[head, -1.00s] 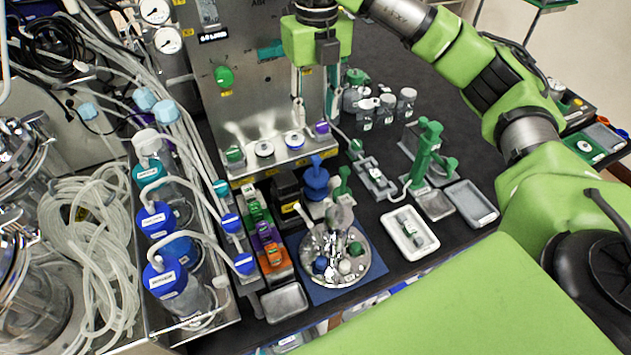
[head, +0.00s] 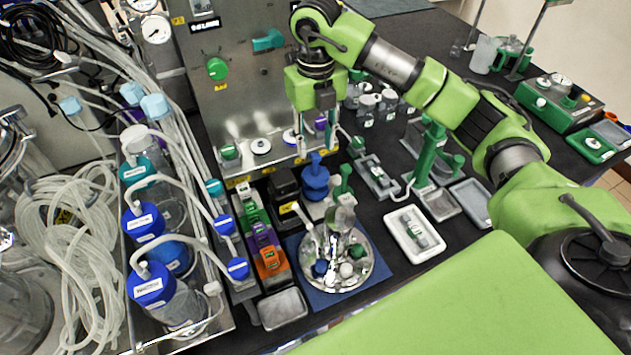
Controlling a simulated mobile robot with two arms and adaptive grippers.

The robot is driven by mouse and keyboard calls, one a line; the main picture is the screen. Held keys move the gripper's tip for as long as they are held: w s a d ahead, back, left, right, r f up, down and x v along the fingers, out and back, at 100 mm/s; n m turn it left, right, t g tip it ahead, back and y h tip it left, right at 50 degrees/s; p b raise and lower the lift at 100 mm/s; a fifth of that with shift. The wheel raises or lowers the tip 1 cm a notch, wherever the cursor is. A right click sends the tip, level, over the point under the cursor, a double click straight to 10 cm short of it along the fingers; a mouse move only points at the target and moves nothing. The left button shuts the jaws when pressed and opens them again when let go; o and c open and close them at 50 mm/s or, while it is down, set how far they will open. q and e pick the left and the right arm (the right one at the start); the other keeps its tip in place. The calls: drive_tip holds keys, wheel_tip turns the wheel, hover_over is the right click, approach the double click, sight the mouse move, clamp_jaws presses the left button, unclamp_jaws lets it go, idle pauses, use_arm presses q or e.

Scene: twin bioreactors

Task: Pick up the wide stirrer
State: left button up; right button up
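My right gripper (head: 317,148) hangs pointing down in front of the steel panel, above the back of the bench. I cannot tell for certain which thing is the wide stirrer. A small grey and green piece (head: 418,230) lies in a white tray (head: 437,251) right of the middle. A round shiny metal dish (head: 357,272) on a blue mat (head: 317,299) holds small blue, white and green-topped items. The gripper is behind and above both, apart from them. My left gripper is out of view.
Blue-capped bottles (head: 153,285) with hoses crowd the left. A blue fixture (head: 315,178) and a green stand (head: 429,152) rise from the bench. An orange block (head: 270,262) and an empty grey tray (head: 282,308) are near the front. Black bench top shows between things.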

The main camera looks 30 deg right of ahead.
sight(315, 155)
drive_tip(key=shift+f, duration=0.25)
drive_tip(key=f+p, duration=0.1)
drive_tip(key=f, duration=0.1)
drive_tip(key=f+p, duration=0.1)
drive_tip(key=f, duration=0.1)
drive_tip(key=shift+w+f, duration=0.2)
drive_tip(key=shift+f, duration=0.15)
clamp_jaws()
